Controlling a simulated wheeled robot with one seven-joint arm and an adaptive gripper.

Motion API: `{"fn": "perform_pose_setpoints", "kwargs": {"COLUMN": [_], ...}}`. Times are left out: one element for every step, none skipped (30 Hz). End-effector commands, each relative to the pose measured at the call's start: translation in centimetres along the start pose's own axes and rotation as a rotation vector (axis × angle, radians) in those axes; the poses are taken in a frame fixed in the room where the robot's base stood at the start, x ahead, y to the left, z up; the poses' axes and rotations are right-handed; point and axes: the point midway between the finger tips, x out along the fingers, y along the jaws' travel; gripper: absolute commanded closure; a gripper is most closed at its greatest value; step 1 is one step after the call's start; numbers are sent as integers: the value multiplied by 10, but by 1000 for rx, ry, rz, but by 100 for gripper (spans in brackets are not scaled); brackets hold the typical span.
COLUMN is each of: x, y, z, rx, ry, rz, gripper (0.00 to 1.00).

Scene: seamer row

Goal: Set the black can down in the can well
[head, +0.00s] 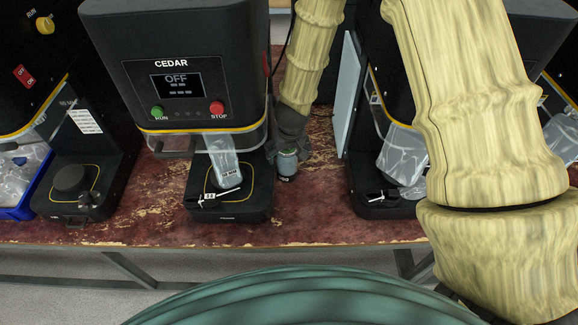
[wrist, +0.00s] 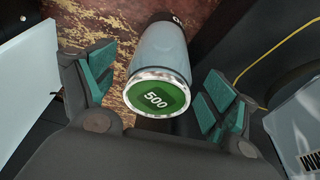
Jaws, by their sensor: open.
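A pale grey can (head: 287,162) with a dark band near its base stands on the worn bench, just right of the CEDAR machine's base. In the wrist view the can (wrist: 160,55) shows a silver rim and a green end marked 500. I see no wholly black can. My gripper (head: 290,143) is open above and around the can; in the wrist view its green-padded fingers lie either side, with gaps showing. The CEDAR machine's black base (head: 229,212) has a yellow outline.
The CEDAR machine (head: 180,70) reads OFF. Similar machines stand left (head: 75,180) and right (head: 375,205). A pale upright panel (head: 346,95) stands right of my gripper. A blue bin (head: 22,208) is far left. The red bench's front strip (head: 130,232) is clear.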

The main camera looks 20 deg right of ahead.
Motion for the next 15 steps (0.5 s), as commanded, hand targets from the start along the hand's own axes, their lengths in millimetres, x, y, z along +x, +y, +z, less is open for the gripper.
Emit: {"fn": "perform_pose_setpoints", "kwargs": {"x": [9,12,16,18,20,23,24,25,26,27,27,27,27,27,27], "y": [0,1,1,1,1,0,0,0,0,0,0,0,0,0,0], "z": [2,2,2,2,1,1,1,1,0,0,0,0,0,0,0], "rx": [2,3,2,2,1,1,2,2,2,3,2,2,2,2,2], "ry": [0,0,0,0,1,1,1,1,1,1,1,1,1,1,1], "rz": [0,0,0,0,0,0,0,0,0,0,0,0,0,0,0], "gripper": [14,14,14,14,14,14,14,14,14,14,14,14,14,14,14]}}
